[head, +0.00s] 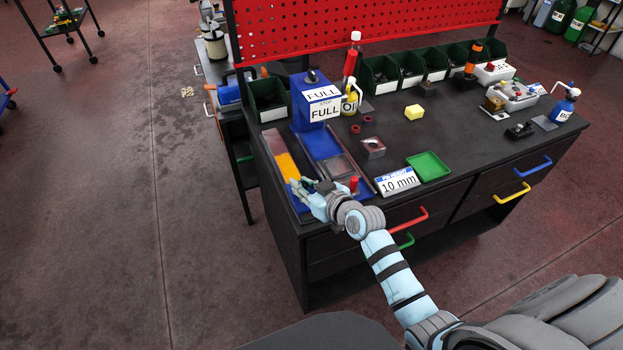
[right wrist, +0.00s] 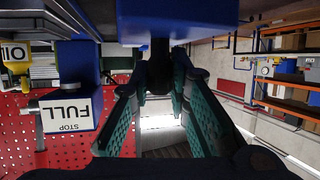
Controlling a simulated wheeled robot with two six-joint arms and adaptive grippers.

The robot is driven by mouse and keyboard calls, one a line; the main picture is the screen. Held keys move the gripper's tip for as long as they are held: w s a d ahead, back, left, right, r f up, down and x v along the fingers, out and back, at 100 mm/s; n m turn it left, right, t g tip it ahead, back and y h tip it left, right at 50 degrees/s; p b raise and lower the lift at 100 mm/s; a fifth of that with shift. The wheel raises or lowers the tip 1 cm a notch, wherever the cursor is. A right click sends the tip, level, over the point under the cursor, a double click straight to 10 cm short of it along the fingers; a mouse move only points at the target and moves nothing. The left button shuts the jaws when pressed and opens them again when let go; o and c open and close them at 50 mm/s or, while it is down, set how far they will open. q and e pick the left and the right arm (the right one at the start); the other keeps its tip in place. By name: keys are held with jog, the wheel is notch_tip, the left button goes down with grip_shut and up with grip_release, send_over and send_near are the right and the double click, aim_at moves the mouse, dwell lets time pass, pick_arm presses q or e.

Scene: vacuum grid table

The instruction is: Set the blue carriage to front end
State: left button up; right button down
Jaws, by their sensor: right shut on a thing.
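A blue carriage (right wrist: 175,12) shows at the top of the right wrist view, with a dark post (right wrist: 160,68) on it. My right gripper (right wrist: 160,95) is shut on this post, with its teal fingers on either side. In the head view, my right gripper (head: 306,188) is at the front left of the table, at the near end of an orange and yellow strip (head: 284,160). It hides most of what it holds. A blue block with FULL labels (head: 309,88) stands at the far end of the strip and also shows upside down in the wrist view (right wrist: 79,70).
A blue plate (head: 319,143) and a grey tray (head: 337,168) lie right of the strip. A 10 mm sign (head: 398,182), a green tray (head: 429,166) and a metal block (head: 373,147) are further right. Green bins (head: 411,66) line the back under a red pegboard (head: 360,28).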

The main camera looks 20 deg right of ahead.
jog(key=shift+s+f, duration=0.1)
jog(key=shift+f, duration=0.05)
jog(key=shift+s, duration=0.15)
jog(key=c, duration=1.6)
grip_release()
jog(key=shift+s, duration=0.1)
pick_arm(q)
jog(key=shift+w, duration=0.5)
pick_arm(e)
jog(key=shift+o, duration=0.6)
jog(key=shift+s, duration=0.1)
pick_arm(q)
jog(key=shift+a, duration=0.1)
jog(key=shift+w, duration=0.1)
pick_arm(e)
jog(key=v, duration=1.2)
jog(key=shift+a, duration=0.1)
